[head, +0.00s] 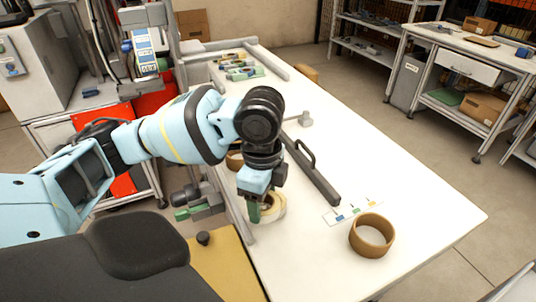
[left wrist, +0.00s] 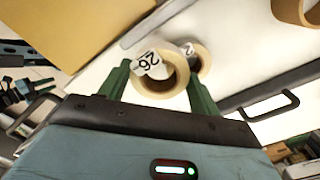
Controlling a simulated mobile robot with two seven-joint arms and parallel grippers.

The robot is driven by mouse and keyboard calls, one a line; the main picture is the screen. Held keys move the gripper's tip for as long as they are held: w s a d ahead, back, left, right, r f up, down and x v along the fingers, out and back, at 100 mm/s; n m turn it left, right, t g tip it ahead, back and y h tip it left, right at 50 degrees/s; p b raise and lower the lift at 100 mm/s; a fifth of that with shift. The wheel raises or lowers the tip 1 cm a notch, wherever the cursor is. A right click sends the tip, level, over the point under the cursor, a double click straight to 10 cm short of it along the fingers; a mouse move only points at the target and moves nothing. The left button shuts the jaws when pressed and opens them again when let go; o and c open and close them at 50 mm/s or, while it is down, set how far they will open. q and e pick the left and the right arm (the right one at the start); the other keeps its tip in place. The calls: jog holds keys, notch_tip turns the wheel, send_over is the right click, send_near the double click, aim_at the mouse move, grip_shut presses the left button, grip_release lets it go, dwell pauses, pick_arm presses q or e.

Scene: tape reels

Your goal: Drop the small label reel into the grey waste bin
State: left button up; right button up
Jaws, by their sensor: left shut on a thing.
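The cream label reel (left wrist: 160,72), with a tan core and a white label with black print, sits between the green fingers of my left gripper (left wrist: 158,88). My left gripper (head: 255,210) is shut on it, low over the white bench. In the head view a cream reel (head: 276,208) shows beside the fingers, partly hidden by them. A second cream reel with a printed label (left wrist: 205,58) is right behind the held one in the left wrist view. I cannot make out a grey waste bin for certain; a grey box-like container (head: 405,82) stands by the far right bench. My right gripper is not in view.
A wide brown tape ring (head: 371,236) lies on the white bench (head: 420,205). A dark bar with a handle (head: 312,170) and a strip of coloured marks (head: 353,211) lie nearby. Another brown ring (head: 235,160) is partly behind my arm. The bench's right side is mostly clear.

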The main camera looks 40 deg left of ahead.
pick_arm(q)
jog(key=shift+s+d, duration=0.1)
jog(key=shift+s, duration=0.15)
